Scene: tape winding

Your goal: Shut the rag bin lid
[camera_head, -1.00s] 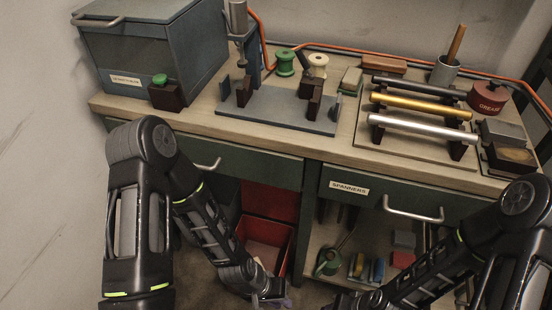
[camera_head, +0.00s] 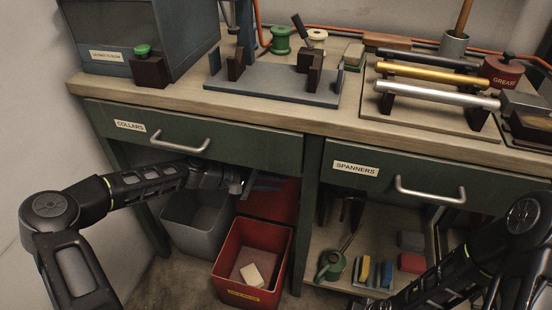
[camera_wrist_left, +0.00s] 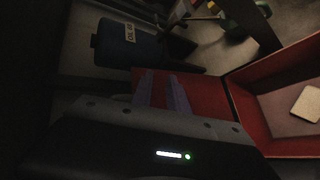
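The red rag bin (camera_head: 246,270) stands open on the floor under the bench, a pale block (camera_head: 251,275) inside it. Its red lid (camera_head: 284,203) stands raised at the bin's rear. My left gripper (camera_head: 266,183) is under the collars drawer, by the lid's upper left part. In the left wrist view, its two purple-grey fingers (camera_wrist_left: 163,93) show a narrow gap and nothing between them. The lid (camera_wrist_left: 211,93) is behind and beside them, and the bin (camera_wrist_left: 262,122) is at the right. Whether the fingers touch the lid is not clear. My right gripper is below the picture edge.
A grey bin (camera_head: 197,222) stands left of the rag bin. Close above my left gripper is the collars drawer (camera_head: 245,150) with its handle. A lower shelf (camera_head: 318,245) to the right holds a green can and small blocks. A blue canister (camera_wrist_left: 125,46) shows in the left wrist view.

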